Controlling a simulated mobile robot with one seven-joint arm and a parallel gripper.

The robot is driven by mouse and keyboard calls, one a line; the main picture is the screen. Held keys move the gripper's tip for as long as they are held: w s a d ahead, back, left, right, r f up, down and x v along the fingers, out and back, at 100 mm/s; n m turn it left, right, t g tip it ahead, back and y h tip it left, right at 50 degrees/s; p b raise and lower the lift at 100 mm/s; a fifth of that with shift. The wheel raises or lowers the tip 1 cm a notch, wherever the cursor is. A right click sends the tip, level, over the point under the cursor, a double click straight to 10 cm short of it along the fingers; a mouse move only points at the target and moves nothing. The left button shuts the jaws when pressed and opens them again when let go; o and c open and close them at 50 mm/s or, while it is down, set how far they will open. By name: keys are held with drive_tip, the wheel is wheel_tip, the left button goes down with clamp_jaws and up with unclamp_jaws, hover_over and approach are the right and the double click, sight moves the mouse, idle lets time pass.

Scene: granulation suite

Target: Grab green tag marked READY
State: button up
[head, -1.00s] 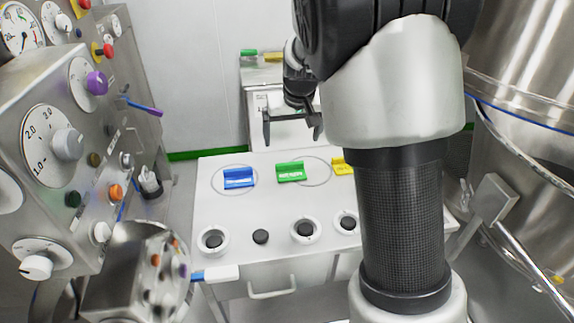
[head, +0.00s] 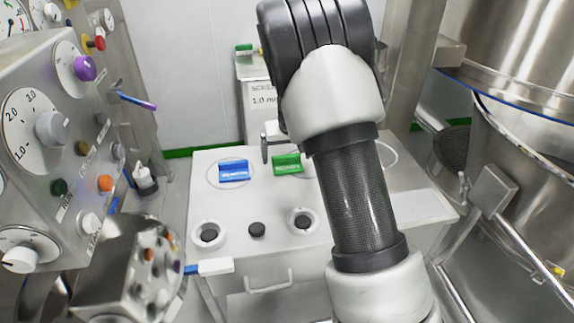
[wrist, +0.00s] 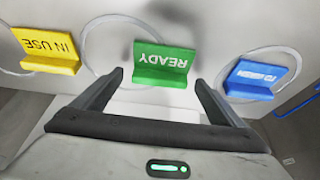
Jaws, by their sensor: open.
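The green READY tag (head: 287,164) stands on the white cart top, right of a blue tag (head: 234,171) in the head view. In the wrist view the green tag (wrist: 163,65) shows upside-down lettering and lies just beyond and between the fingertips of my gripper (wrist: 157,82). My gripper is open and empty, and no contact with the tag shows. In the wrist view a yellow IN USE tag (wrist: 46,50) is at left and the blue tag (wrist: 261,78) at right. In the head view my arm hides the yellow tag and most of my gripper.
The cart top (head: 270,200) has round black-centred fittings (head: 302,221) along its front. A steel control panel (head: 70,150) with knobs stands at left, and a large steel vessel (head: 510,150) at right. A second green piece (head: 244,49) sits on a cabinet behind.

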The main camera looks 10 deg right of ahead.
drive_tip(key=c, duration=1.1)
